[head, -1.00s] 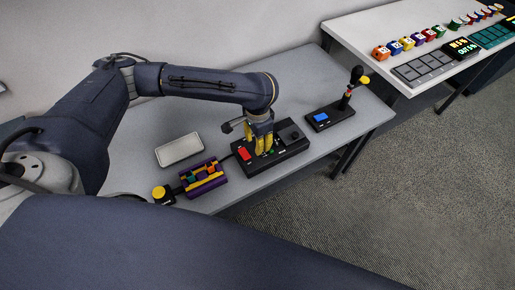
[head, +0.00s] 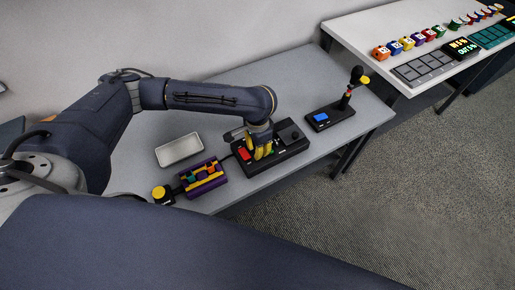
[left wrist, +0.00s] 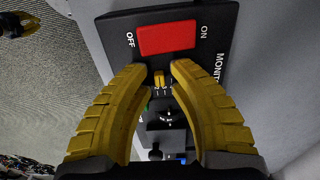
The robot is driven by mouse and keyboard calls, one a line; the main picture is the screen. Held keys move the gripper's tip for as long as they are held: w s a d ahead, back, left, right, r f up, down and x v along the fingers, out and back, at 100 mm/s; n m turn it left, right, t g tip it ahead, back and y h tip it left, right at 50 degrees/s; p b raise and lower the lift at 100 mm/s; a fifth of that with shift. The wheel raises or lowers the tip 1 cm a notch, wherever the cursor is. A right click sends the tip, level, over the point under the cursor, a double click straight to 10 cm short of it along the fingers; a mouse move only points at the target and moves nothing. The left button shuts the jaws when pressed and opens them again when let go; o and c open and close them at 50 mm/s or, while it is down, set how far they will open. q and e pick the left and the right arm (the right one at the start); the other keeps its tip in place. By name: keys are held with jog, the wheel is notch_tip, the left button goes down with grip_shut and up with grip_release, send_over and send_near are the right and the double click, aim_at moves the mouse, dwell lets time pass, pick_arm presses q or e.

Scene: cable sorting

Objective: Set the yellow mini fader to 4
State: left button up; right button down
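The black control box (head: 290,134) lies on the grey table. Its red switch (left wrist: 166,38), between the printed words OFF and ON, shows in the left wrist view. Just below it is a small yellow fader (left wrist: 158,80). My left gripper (left wrist: 161,70) points down at the box, its yellow fingers apart on either side of the fader, with a visible gap to it. In the head view the left gripper (head: 263,154) is low over the box and hides the fader. I cannot read the fader's setting.
A purple box with coloured pieces (head: 203,190) and a yellow round button (head: 161,193) stand left of the control box. A pale tray (head: 180,149) lies behind them. A joystick unit (head: 322,117) stands to the right. A white table (head: 345,33) is at the back right.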

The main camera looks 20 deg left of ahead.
pick_arm(q)
grip_shut()
dwell(0.3)
jog(key=shift+w+a, duration=0.65)
jog(key=shift+a, duration=0.1)
grip_release()
jog(key=o, duration=0.4)
jog(key=shift+s, duration=0.1)
jog(key=shift+c, duration=0.2)
jog(key=shift+d+r, duration=0.1)
jog(key=shift+r, duration=0.35)
notch_tip(320, 180, up, 11)
